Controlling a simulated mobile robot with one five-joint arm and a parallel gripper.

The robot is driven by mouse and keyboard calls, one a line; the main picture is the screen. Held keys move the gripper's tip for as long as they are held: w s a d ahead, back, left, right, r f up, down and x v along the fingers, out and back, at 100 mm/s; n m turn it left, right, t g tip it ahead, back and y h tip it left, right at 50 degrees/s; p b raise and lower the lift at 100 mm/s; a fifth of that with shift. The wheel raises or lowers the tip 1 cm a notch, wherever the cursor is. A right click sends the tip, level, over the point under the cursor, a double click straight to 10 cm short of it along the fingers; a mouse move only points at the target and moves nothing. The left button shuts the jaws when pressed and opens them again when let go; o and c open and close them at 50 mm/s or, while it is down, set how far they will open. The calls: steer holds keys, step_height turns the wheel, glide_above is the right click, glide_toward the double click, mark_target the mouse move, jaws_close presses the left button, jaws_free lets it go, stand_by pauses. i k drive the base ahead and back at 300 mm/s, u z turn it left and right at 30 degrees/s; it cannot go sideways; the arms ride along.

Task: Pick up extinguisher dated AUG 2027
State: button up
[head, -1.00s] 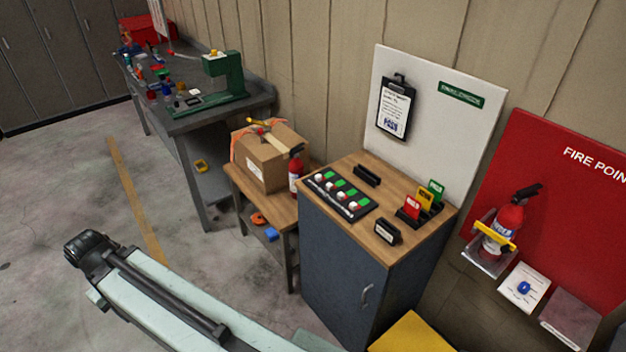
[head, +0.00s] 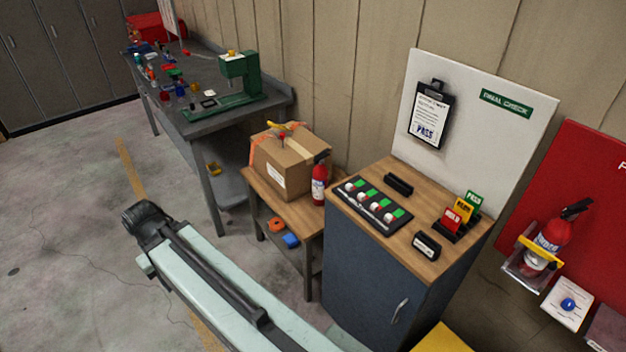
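One red extinguisher (head: 319,182) with a black top stands upright on the small wooden table (head: 311,219), at the right of a cardboard box. A second red extinguisher (head: 551,243) sits in a clear holder on the red fire point board (head: 600,190) at the right, with a yellow strap across it. No date is readable on either one. My arm reaches in from the bottom, left of the small table and apart from both extinguishers. My gripper's fingers do not show.
The cardboard box (head: 291,167) holds the small table's left part. A blue cabinet (head: 366,285) with a button panel (head: 372,205) and card rack stands between the extinguishers. A cluttered workbench (head: 205,131) is behind. Floor at left is clear.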

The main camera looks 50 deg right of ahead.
mark_target(320, 173)
steer(key=u, duration=0.05)
steer(key=i, duration=1.15)
